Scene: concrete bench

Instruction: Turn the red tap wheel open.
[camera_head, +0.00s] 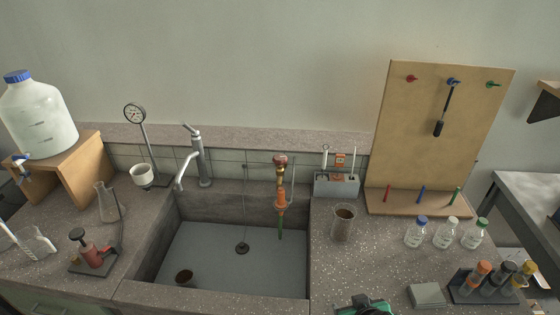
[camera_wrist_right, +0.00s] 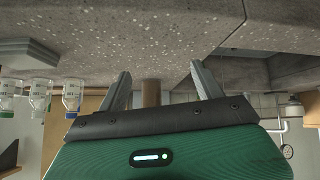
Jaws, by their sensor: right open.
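The red tap wheel (camera_head: 280,159) sits on top of an upright orange and brass tap (camera_head: 280,198) at the back right of the sink. A green hose end hangs below the tap. My right gripper (camera_head: 367,305) shows only in part at the bottom edge of the head view, over the bench right of the sink, well apart from the wheel. In the right wrist view my right gripper (camera_wrist_right: 160,68) is open, with both fingers apart and nothing held. I cannot make out the wheel in that view. My left gripper is not in view.
The sink (camera_head: 215,255) is left of my right gripper. A glass beaker with brown contents (camera_head: 343,222) stands between the gripper and the back ledge. Capped bottles (camera_head: 445,233), a grey block (camera_head: 427,295) and a tube rack (camera_head: 490,284) stand to the right. A grey chrome faucet (camera_head: 201,160) stands left of the tap.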

